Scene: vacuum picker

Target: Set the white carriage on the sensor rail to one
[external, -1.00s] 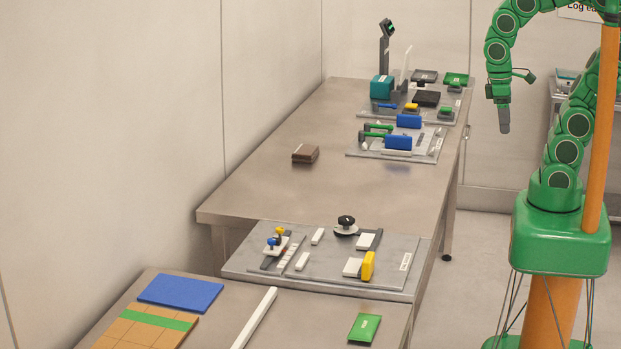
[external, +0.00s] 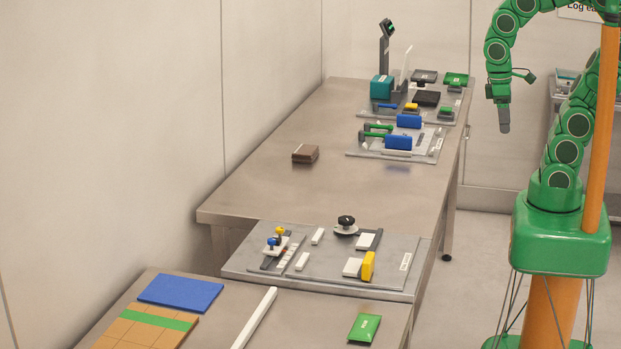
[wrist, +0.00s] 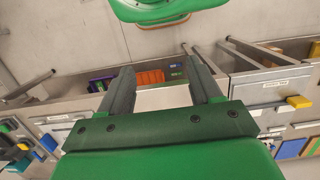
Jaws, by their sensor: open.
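The white carriage (external: 275,248), with a blue knob and a yellow knob, sits on the dark sensor rail (external: 266,264) at the left of the grey board. A strip of small pale marks runs beside the rail; I cannot read them. My gripper (external: 504,120) hangs in the air, fingers down, right of the long table and far from the carriage. In the wrist view my gripper (wrist: 163,75) is open, with nothing between its fingers. I cannot pick out the carriage in the wrist view.
The grey board (external: 330,275) also holds a black knob (external: 346,221), white blocks and a yellow block (external: 368,265). The long table (external: 330,190) has a brown block (external: 305,154) and two more boards at its far end. The near table holds flat panels. Floor space is free beside the tables.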

